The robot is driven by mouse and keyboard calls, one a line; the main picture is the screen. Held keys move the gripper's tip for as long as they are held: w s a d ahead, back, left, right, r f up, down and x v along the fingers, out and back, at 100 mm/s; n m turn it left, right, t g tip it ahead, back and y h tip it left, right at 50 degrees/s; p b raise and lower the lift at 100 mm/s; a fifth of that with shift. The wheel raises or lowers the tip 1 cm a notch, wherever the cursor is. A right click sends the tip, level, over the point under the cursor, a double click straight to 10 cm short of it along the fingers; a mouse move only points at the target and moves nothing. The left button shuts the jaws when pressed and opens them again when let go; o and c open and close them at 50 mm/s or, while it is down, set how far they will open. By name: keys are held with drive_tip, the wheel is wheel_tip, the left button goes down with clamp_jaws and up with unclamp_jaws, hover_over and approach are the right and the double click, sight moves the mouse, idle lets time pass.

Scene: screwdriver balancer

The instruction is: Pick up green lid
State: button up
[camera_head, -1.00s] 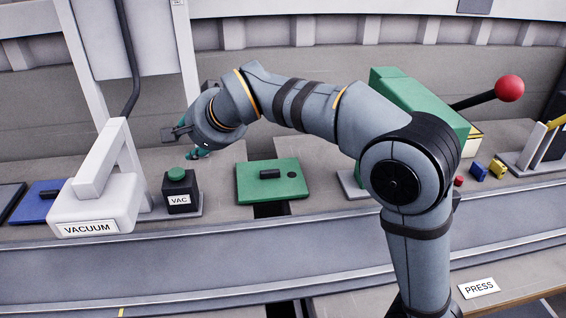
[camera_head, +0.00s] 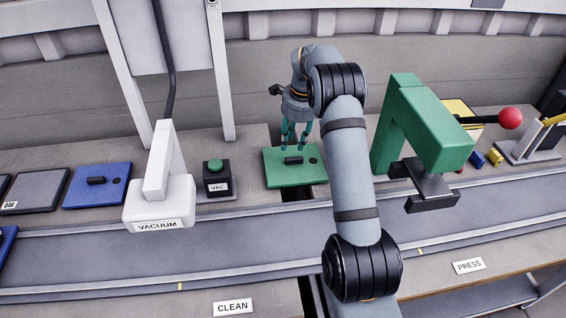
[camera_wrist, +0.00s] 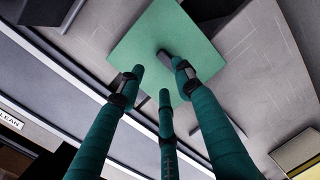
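The green lid (camera_head: 283,178) is a flat square plate lying on the bench behind the conveyor, with a small black handle (camera_head: 293,160) at its middle. My gripper (camera_head: 295,147) has teal fingers pointing down and is just above the lid. In the wrist view the green lid (camera_wrist: 140,40) lies beyond the fingertips, and the black handle (camera_wrist: 163,55) shows between two of them. My gripper (camera_wrist: 160,76) is open, its fingers spread and empty. The fingers appear apart from the handle, though the exact height gap is hard to tell.
A black VAC box (camera_head: 216,180) with a green button and the white vacuum unit (camera_head: 160,205) stand left of the lid. A blue lid (camera_head: 97,190) lies farther left. The green press (camera_head: 425,140) with a red-knobbed lever stands right. The conveyor (camera_head: 245,238) runs in front.

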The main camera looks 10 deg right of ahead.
sight(295, 159)
drive_tip(key=d+f, duration=0.2)
drive_tip(key=shift+w+f, duration=0.2)
drive_tip(key=shift+f, duration=0.15)
drive_tip(key=shift+w+f, duration=0.1)
drive_tip(key=shift+f, duration=0.25)
drive_tip(key=shift+a+f+p, duration=0.2)
drive_tip(key=shift+f+p, duration=0.05)
drive_tip(key=shift+p, duration=0.05)
drive_tip(key=f+p, duration=0.1)
drive_tip(key=f, duration=0.3)
drive_tip(key=shift+w+f+p, duration=0.15)
drive_tip(key=shift+w+p, duration=0.05)
drive_tip(key=shift+p, duration=0.15)
drive_tip(key=shift+a+f, duration=0.15)
drive_tip(key=shift+f, duration=0.15)
drive_tip(key=c, duration=0.3)
clamp_jaws()
